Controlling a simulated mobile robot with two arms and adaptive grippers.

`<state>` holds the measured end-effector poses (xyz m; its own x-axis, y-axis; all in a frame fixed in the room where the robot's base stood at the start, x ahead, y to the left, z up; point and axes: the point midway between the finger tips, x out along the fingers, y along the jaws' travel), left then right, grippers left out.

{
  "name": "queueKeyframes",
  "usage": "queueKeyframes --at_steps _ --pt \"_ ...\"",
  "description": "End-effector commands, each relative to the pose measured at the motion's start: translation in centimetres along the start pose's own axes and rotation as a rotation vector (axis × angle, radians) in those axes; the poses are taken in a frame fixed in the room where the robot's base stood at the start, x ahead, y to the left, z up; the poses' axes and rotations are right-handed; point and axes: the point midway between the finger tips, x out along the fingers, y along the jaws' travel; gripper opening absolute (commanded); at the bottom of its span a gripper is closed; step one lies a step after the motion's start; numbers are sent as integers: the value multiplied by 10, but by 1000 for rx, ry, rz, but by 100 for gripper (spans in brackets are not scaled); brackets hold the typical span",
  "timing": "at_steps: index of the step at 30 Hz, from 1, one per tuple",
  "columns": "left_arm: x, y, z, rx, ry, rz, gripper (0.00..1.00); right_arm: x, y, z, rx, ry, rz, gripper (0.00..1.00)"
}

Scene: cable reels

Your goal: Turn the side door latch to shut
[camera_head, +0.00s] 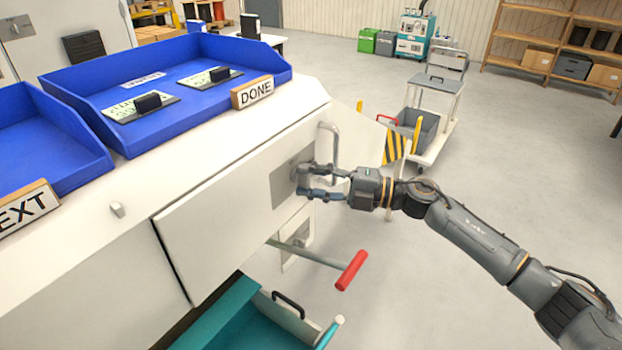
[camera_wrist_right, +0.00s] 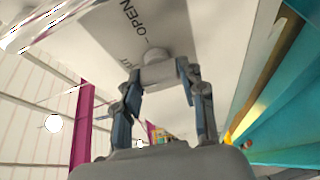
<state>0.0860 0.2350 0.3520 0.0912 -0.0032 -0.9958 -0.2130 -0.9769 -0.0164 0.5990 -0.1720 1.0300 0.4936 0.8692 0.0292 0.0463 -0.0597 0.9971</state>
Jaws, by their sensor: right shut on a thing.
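The side door (camera_head: 225,215) is a pale panel on the slanted side of the white bench. A grey latch plate (camera_head: 281,186) sits near its right end. My right gripper (camera_head: 303,180) is at this plate, its fingers pointing left and shut on the latch. In the right wrist view, my gripper's fingers (camera_wrist_right: 158,78) lie on both sides of the pale latch knob (camera_wrist_right: 156,57). The plate there reads "OPEN" (camera_wrist_right: 130,18), with another partly hidden word at lower left. The latch's exact angle is hard to tell. My left gripper is not in view.
A curved grey handle (camera_head: 331,142) stands just above my right gripper. A lever with a red grip (camera_head: 352,270) juts out below it, above an open teal drawer (camera_head: 225,312). Blue trays (camera_head: 215,62) sit on top. A trolley (camera_head: 437,125) stands behind; floor at right is clear.

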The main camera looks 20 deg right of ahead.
Motion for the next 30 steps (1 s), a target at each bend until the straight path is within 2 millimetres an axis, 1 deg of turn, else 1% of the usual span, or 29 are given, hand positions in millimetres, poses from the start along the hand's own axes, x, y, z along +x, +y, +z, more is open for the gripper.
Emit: queueKeyframes --at_steps 9,22,23,24,26,30 --pt "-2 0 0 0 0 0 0 0 0 0 -78 -1 -34 9" --pt "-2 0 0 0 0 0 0 0 -1 0 -87 0 -37 9" --pt "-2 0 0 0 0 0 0 0 -1 0 -87 0 -37 43" --pt "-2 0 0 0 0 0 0 0 -1 0 -86 0 -37 51" --pt "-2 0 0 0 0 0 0 0 -1 0 -86 0 -36 63" --pt "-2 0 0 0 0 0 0 0 0 0 -85 0 -36 64"
